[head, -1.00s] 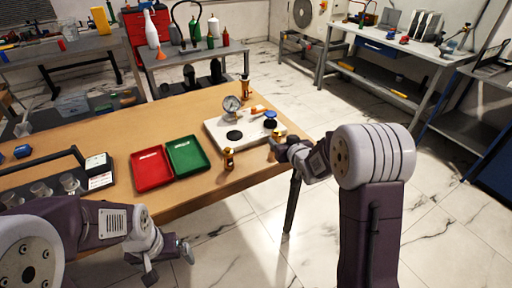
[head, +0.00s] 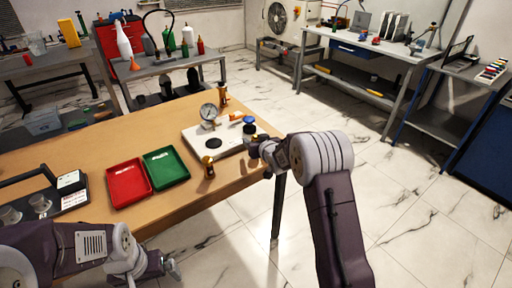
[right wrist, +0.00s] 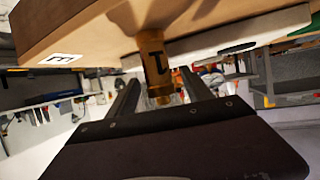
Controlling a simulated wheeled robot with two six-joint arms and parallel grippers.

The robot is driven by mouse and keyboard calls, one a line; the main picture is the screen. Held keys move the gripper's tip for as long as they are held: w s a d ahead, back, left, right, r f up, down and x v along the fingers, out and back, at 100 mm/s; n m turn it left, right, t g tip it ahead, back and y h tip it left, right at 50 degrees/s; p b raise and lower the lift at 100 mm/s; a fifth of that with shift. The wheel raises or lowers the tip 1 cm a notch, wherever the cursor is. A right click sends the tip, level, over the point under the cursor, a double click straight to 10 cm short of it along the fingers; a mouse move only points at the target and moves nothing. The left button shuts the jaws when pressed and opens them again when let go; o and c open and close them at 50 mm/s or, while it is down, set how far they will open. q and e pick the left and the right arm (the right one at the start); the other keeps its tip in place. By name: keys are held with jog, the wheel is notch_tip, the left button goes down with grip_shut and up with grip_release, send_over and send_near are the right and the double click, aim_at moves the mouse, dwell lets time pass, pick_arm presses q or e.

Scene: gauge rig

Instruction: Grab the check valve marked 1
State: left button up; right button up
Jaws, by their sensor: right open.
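A brass check valve (right wrist: 155,65) with a dark mark that looks like a 1 shows in the right wrist view. It stands on the table, which appears upside down there. My right gripper (right wrist: 160,90) is open, with a finger on either side of the valve; I cannot tell whether they touch it. In the head view my right gripper (head: 254,147) is at the table's right edge and hides this valve. Two other brass valves stand near (head: 208,167) and far (head: 222,96) on the table. My left gripper (head: 173,269) is low, off the table's front edge; its jaws are unclear.
A white plate (head: 190,137) with a gauge (head: 208,112), a blue knob (head: 249,119) and dark discs lies beside the right gripper. A red tray (head: 128,184) and a green tray (head: 166,168) are left of it. The floor to the right is clear.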

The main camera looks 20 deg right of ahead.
grip_shut()
jog(key=shift+r, duration=0.5)
notch_tip(320, 180, up, 3)
jog(key=shift+r+p, duration=0.1)
jog(key=shift+p, duration=0.65)
jog(key=s+d+r+p, duration=0.4)
jog(key=s+d+r, duration=0.2)
jog(key=s+d, duration=0.1)
jog(key=shift+s+d+r, duration=0.4)
jog(key=shift+d, duration=0.45)
